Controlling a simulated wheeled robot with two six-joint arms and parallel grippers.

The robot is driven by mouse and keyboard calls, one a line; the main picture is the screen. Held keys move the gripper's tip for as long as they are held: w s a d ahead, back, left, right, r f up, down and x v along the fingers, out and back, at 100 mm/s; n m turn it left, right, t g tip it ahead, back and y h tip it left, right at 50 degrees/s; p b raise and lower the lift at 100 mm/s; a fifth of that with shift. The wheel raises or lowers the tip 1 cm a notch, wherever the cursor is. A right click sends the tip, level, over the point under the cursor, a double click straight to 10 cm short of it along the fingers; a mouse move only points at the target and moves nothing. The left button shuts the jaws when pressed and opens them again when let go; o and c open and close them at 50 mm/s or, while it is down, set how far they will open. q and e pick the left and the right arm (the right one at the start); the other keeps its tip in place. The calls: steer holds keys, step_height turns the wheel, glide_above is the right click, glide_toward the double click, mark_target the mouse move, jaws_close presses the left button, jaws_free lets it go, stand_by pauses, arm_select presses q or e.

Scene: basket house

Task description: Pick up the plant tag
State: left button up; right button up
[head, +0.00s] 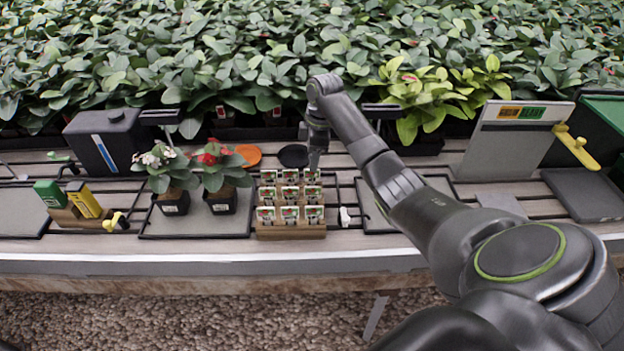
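Several small plant tags (289,193) with red and green pictures stand in rows in a wooden holder (291,232) on the slatted bench. My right gripper (315,163) points down at the back right tag of the holder, at or just above its top. The fingertips are small and dark here, so I cannot tell whether they are open or touch the tag. My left gripper is not in view.
Two potted flowers, one white (172,203) and one red (222,200), stand on a tray left of the holder. A white spray nozzle (346,217) lies right of it. A dark canister (104,140) and a grey panel (512,142) stand farther out. Dense plants fill the back.

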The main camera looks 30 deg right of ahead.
mark_target(312, 183)
steer(key=f, duration=0.5)
steer(key=shift+w+a, duration=0.1)
steer(key=shift+a, duration=0.15)
jaws_close()
